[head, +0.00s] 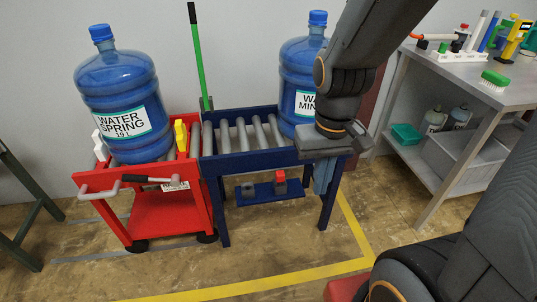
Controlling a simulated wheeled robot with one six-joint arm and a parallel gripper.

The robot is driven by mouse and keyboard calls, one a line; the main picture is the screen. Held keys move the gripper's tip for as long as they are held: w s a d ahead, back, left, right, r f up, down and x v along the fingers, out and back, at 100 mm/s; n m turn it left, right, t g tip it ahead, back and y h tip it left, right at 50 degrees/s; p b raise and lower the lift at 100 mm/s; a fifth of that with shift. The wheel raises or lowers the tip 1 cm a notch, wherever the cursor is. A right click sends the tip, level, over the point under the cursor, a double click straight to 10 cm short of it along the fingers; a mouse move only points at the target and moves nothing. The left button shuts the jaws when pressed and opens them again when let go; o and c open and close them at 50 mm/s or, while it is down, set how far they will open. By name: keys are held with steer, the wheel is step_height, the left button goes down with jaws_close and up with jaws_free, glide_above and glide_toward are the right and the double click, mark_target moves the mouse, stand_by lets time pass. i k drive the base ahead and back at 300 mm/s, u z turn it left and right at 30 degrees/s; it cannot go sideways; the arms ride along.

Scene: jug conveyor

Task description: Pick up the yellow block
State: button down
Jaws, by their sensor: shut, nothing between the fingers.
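The yellow block (181,137) stands upright on the right side of the red cart (155,205), beside the spring water jug (120,95) and near the left end of the blue roller conveyor (262,157). My gripper (323,190) points down at the front right of the conveyor, well to the right of the yellow block. Its fingers are shut and hold nothing.
A second water jug (302,75) stands on the conveyor, partly hidden by my arm. A white block (101,145) is at the cart's left side. A green-handled pole (198,55) rises behind the yellow block. A workbench (455,75) stands at right. The front floor is largely clear.

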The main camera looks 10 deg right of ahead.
mark_target(182, 136)
steer(key=u, duration=0.55)
steer(key=i, duration=0.8)
steer(key=u, duration=0.5)
steer(key=i, duration=0.75)
steer(key=z, duration=0.25)
